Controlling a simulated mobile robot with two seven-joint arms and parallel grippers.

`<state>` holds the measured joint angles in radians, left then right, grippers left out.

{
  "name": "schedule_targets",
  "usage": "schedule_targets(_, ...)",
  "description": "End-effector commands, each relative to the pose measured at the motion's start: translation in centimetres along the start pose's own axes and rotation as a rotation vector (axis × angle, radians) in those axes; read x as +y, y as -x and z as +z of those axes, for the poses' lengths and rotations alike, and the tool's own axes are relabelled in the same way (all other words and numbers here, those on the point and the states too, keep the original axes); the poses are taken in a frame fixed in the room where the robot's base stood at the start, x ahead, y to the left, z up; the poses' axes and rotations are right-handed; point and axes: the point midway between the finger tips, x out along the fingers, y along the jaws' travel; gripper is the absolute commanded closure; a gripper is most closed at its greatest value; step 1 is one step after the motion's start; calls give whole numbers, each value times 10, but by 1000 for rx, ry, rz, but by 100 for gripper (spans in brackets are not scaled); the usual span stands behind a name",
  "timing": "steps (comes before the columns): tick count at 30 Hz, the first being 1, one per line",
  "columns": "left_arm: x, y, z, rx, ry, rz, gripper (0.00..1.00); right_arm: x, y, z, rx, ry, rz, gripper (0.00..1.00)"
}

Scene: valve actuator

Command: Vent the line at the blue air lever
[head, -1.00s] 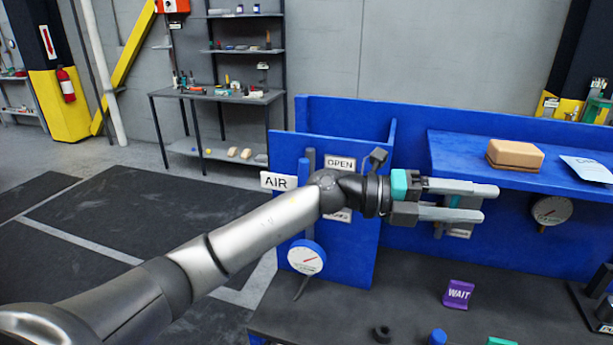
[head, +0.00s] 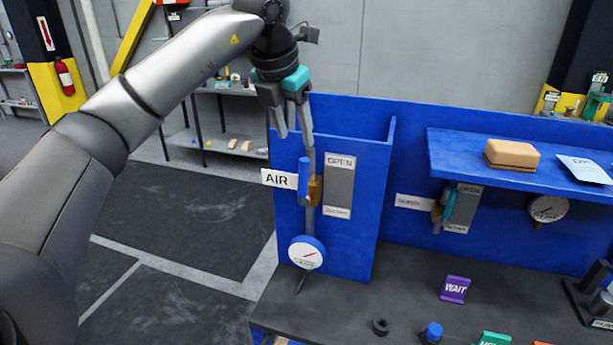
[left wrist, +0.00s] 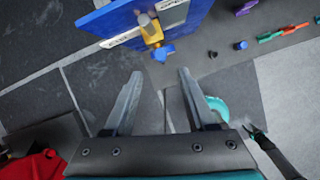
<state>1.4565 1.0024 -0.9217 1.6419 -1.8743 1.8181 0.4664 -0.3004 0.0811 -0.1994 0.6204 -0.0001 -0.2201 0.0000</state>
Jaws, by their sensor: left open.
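The blue air lever (head: 304,181) stands upright on a brass valve (head: 317,190), beside the AIR label (head: 278,179) on the blue panel. An OPEN plate (head: 341,165) is to its right. A round gauge (head: 307,252) sits below on the same pipe. My left gripper (head: 295,138) is open and empty, fingers pointing down, above the lever and apart from it. In the left wrist view the lever (left wrist: 163,52) and brass valve (left wrist: 151,30) show beyond the open fingers (left wrist: 157,75).
A second valve with a teal lever (head: 450,206) and another gauge (head: 549,210) are on the back panel. A shelf (head: 455,165) holds a tan block (head: 512,155). A purple WAIT sign (head: 455,289) and several small parts are on the dark bench (head: 340,300).

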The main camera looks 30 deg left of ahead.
Motion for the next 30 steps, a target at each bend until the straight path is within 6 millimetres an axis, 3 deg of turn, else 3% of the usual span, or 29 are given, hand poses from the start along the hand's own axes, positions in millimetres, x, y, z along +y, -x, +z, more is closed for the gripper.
schedule_targets(12, -1, -89, -1, 6, -2, -3, 43, 0, 9, -1, 0, 0, 0, 50)
schedule_targets(18, -2, -121, 0, 3, -1, -4, 43, 0, 13, -2, 0, 0, 0, 50)
schedule_targets(24, -1, -136, 0, 0, -2, -3, 43, 0, 14, -2, 0, 0, 0, 50)
schedule_targets(30, -2, -138, 0, -1, -3, -3, 43, 0, 14, -2, 1, 0, -1, 50)
